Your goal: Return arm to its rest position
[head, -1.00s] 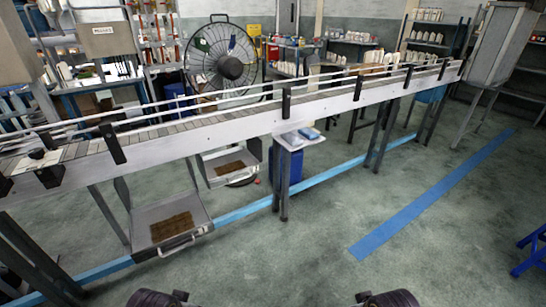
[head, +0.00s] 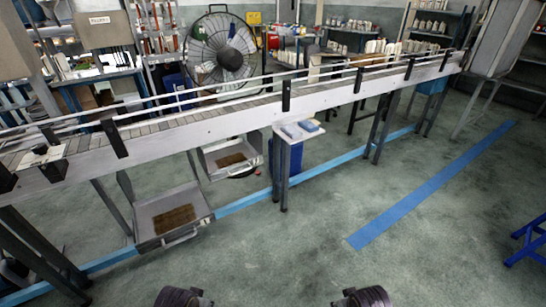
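In the head view, part of my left arm (head: 183,297) shows at the bottom edge, left of the middle. Part of my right arm (head: 362,297) shows at the bottom edge, right of the middle. Only the dark ends of the arms are in the picture, low and apart from each other. Neither gripper's fingers can be made out, and I see nothing held. Both arms are in front of the conveyor (head: 210,133), over open floor, and touch nothing that I can see.
Two metal trays, a nearer one (head: 152,229) and a farther one (head: 213,172), hang under the conveyor. A large fan (head: 207,73) stands behind. Blue tape (head: 435,183) marks the floor. A blue stand (head: 527,243) is at right. The middle floor is clear.

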